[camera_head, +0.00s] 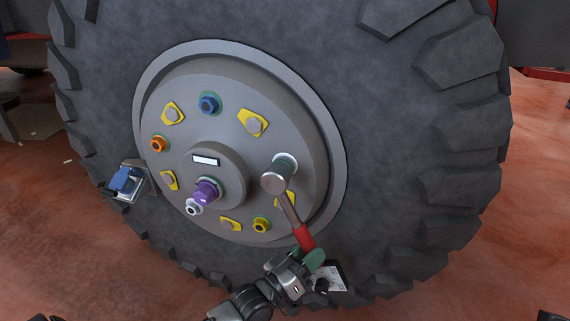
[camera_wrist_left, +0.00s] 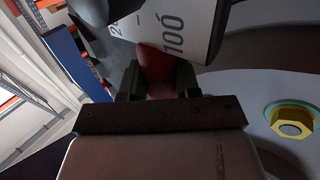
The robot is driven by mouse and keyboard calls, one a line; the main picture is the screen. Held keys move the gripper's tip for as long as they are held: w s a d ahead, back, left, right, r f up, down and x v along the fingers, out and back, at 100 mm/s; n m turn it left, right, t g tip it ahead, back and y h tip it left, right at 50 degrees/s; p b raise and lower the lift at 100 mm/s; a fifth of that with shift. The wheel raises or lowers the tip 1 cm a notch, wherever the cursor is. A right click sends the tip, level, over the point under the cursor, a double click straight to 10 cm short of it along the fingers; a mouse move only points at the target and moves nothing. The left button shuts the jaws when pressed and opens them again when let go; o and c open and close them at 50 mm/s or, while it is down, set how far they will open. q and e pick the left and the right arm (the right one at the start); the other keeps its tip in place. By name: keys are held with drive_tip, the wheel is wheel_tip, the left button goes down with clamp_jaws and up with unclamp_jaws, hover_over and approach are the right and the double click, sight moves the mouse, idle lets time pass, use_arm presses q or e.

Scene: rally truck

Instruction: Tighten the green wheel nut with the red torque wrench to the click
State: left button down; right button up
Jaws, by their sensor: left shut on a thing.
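The red torque wrench (camera_head: 304,236) has its round steel head over a stud position on the right of the grey hub (camera_head: 232,90). A green ring (camera_head: 285,160) shows behind the head; the nut itself is hidden by the wrench, so I cannot tell how it is seated. My left gripper (camera_head: 309,257) is shut on the wrench's red handle, low and right of the hub. In the left wrist view the red handle (camera_wrist_left: 158,78) sits between the fingers, below a white scale (camera_wrist_left: 175,32) marked 100. My right gripper is not in view.
Other coloured nuts sit on the hub: blue (camera_head: 209,104), orange (camera_head: 158,144), purple (camera_head: 206,190) and yellow (camera_head: 261,225). Yellow-marked bolts lie between them. The big tyre (camera_head: 420,170) surrounds the hub. A blue-topped object (camera_head: 125,181) is at the left. Reddish floor lies around.

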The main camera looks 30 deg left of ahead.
use_arm(q)
drive_tip(key=shift+s+a+f+m+g, duration=0.25)
drive_tip(key=shift+a+m, duration=0.2)
drive_tip(key=shift+a, duration=0.3)
drive_tip(key=shift+s+a+f+m+g, duration=0.15)
drive_tip(key=shift+a+f+m+g, duration=0.15)
drive_tip(key=shift+a+m, duration=0.35)
drive_tip(key=shift+s+a+f+m+g, duration=0.2)
drive_tip(key=shift+a+m+g, duration=0.15)
drive_tip(key=shift+a, duration=0.5)
drive_tip(key=a+m+g, duration=0.1)
drive_tip(key=a, duration=0.1)
drive_tip(key=s+a+m, duration=0.1)
drive_tip(key=a+m, duration=0.1)
drive_tip(key=a, duration=0.1)
drive_tip(key=shift+s+a+f+g, duration=0.1)
drive_tip(key=shift+s+a+g, duration=0.05)
drive_tip(key=shift+a+g, duration=0.25)
drive_tip(key=shift+d, duration=0.15)
